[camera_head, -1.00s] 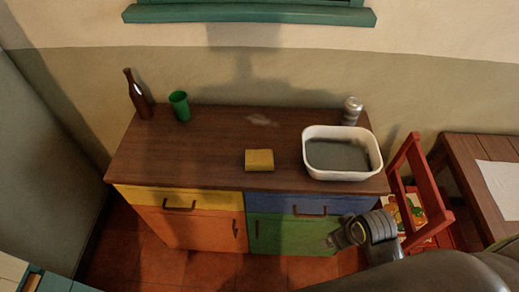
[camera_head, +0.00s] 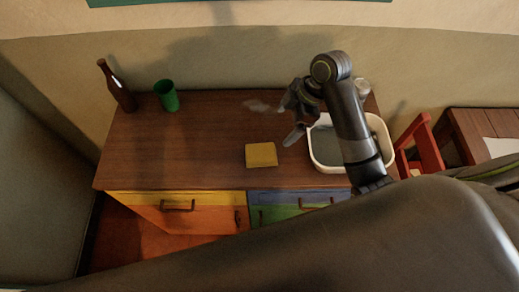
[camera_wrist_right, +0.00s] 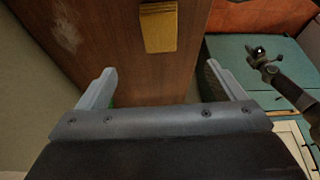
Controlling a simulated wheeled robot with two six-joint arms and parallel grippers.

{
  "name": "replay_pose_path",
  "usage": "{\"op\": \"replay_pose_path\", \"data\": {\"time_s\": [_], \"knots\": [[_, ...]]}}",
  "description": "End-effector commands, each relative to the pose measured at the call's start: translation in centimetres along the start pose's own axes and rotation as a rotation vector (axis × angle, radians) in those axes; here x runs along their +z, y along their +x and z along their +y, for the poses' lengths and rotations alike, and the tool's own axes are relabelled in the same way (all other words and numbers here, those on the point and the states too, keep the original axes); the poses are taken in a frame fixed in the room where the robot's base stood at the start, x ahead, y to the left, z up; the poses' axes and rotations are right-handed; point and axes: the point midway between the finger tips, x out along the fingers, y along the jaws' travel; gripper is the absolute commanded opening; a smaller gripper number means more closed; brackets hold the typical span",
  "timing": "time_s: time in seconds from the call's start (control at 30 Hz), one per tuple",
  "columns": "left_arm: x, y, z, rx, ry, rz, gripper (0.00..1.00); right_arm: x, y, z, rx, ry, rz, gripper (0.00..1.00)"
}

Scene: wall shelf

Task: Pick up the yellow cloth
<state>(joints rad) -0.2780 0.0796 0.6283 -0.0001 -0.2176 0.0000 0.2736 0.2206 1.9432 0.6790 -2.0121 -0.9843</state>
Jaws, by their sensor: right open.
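The yellow cloth (camera_head: 261,155) is a small folded square lying flat on the brown countertop (camera_head: 205,140), left of the white basin. It also shows in the wrist view (camera_wrist_right: 159,30) at the top centre, beyond the fingertips. My right gripper (camera_head: 287,120) is over the counter, up and to the right of the cloth, apart from it. Its two grey fingers (camera_wrist_right: 160,72) are spread wide with nothing between them. My left gripper is not in the head view; a dark arm end (camera_wrist_right: 265,62) that appears to be mine shows small at the right of the wrist view.
The white basin (camera_head: 317,157) stands right of the cloth, partly behind my right arm. A can (camera_head: 362,86) is behind it. A brown bottle (camera_head: 116,88) and green cup (camera_head: 167,96) stand at the back left. The counter left of the cloth is clear.

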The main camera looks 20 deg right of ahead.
Motion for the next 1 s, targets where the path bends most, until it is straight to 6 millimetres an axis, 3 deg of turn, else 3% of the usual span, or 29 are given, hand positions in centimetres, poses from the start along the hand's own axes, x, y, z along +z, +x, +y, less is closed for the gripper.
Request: {"op": "replay_pose_path", "data": {"time_s": [0.03, 0.1, 0.23, 0.4, 0.57, 0.77, 1.0], "knots": [[1.8, 1.1, 0.0, -0.001, -0.002, -0.025, 0.00, 0.2, 1.5, -0.1, -0.002, 0.001, 0.003, 0.89], [3.5, 0.1, -0.1, -0.002, -0.005, -0.053, 0.00, -0.1, 2.5, -0.1, -0.006, 0.006, 0.004, 0.89], [5.2, -0.8, -0.2, -0.003, -0.008, -0.078, 0.00, -0.2, 5.2, -0.1, -0.006, 0.007, 0.004, 0.89], [3.1, -1.1, -0.2, -0.002, -0.005, -0.048, 0.00, -0.1, 8.5, -0.1, -0.003, 0.005, 0.001, 0.89], [0.3, -1.1, -0.1, -0.001, -0.001, -0.005, 0.00, -0.1, 10.2, 0.0, 0.000, 0.004, 0.001, 0.89], [1.0, -1.6, -0.2, -0.001, -0.002, -0.017, 0.00, -0.1, 11.1, 0.0, 0.000, 0.004, 0.000, 0.89], [2.5, -3.0, -0.4, -0.002, -0.004, -0.041, 0.00, -0.1, 14.0, -0.1, -0.002, 0.006, 0.000, 0.89]]}}
